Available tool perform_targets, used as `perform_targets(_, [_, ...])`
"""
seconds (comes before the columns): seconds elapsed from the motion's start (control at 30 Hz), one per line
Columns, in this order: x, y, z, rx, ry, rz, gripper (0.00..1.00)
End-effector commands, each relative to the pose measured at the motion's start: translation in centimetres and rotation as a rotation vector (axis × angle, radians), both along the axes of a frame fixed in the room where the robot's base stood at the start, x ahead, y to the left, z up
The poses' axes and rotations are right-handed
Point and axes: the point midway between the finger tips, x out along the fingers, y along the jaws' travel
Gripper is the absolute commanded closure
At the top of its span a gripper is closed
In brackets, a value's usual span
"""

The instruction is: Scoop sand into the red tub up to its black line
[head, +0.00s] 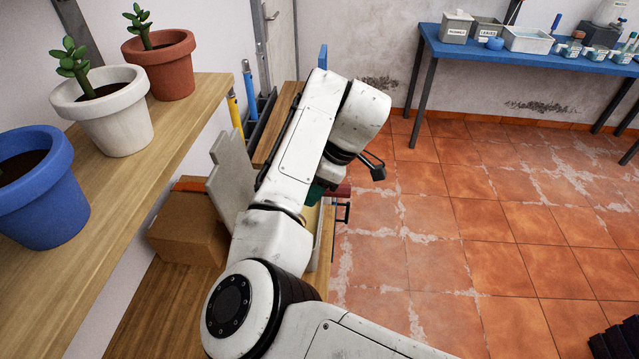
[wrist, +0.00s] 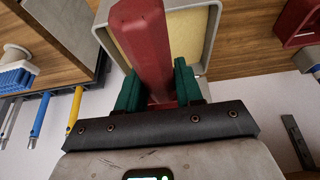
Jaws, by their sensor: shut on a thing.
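My gripper (wrist: 159,86) has green fingers and is shut on a dark red scoop (wrist: 143,40), in the middle of the wrist view. The scoop lies over a pale grey box (wrist: 211,38) with a sand-coloured inside. I cannot tell whether the scoop touches the sand or carries any. A red tub (wrist: 297,22) is cut off at the upper right of the wrist view, apart from my gripper; its black line and fill are not visible. In the head view my arm hides most of this, leaving a bit of the green fingers (head: 315,193) and dark red scoop (head: 338,190).
A wooden bench (head: 150,318) runs below my arm, with a cardboard box (head: 188,232) at left. Potted plants stand on a shelf (head: 190,108) at the left. A blue table (head: 470,53) with containers stands far right. The tiled floor between is clear.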

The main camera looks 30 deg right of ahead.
Motion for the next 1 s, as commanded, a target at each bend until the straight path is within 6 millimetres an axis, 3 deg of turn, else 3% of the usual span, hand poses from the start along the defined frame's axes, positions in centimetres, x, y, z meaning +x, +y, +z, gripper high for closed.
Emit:
perform_targets(0.5, [0.04,-0.05,0.28,-0.005,0.001,0.000,1.00])
perform_targets(1.0, [0.55,0.70,0.62,-0.153,0.110,0.001,1.00])
